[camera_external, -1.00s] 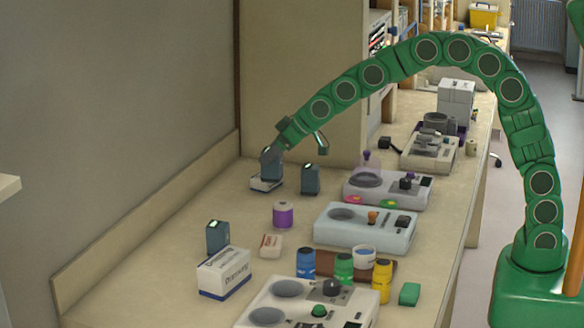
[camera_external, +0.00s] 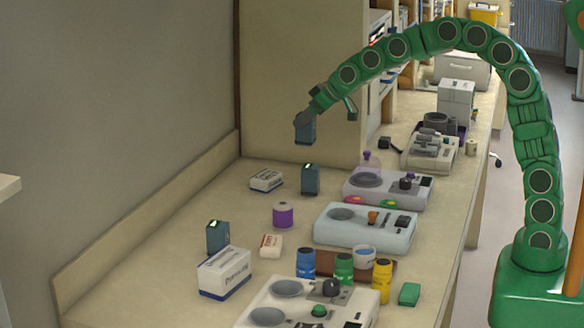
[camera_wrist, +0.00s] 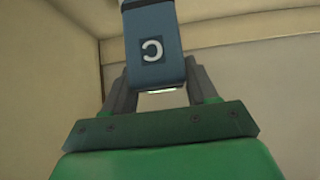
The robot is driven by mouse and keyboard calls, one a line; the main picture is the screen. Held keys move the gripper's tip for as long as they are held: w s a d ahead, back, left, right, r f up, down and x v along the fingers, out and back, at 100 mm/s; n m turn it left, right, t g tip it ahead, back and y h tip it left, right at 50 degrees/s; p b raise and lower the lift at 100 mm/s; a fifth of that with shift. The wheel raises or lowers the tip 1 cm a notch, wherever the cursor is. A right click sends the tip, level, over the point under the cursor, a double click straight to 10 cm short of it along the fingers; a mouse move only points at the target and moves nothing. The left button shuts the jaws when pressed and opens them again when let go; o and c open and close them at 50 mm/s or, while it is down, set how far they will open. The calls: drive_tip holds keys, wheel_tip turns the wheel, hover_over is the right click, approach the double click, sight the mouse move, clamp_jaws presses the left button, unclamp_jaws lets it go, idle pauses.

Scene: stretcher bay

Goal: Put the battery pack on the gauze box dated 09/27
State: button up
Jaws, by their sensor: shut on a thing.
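My gripper (camera_external: 306,117) is shut on a blue-grey battery pack (camera_external: 305,132), held in the air above the back of the counter. Two similar packs stand on the counter: one (camera_external: 310,180) behind the middle, the other (camera_external: 217,238) by the large white box at the left. Box-like candidates for gauze are a small white box (camera_external: 266,181) at the back and the large white-and-blue box (camera_external: 225,273) at the front left. No date is readable on either.
A purple-and-white spool (camera_external: 283,215) and a small red-and-white block (camera_external: 271,246) lie mid-counter. Pale devices (camera_external: 365,229) line the right side, with blue, green and yellow bottles (camera_external: 382,281) in front. The left counter strip is clear.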

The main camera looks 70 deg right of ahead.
drive_tip(key=shift+d+r, duration=0.1)
drive_tip(key=shift+d, duration=0.6)
drive_tip(key=shift+d+x, duration=0.4)
drive_tip(key=shift+x, duration=2.7)
drive_tip(key=shift+d+x, duration=0.45)
drive_tip(key=shift+x, duration=2.65)
drive_tip(key=shift+d+x, duration=0.4)
drive_tip(key=shift+x, duration=2.75)
drive_tip(key=shift+w, duration=0.15)
drive_tip(key=o, duration=1.4)
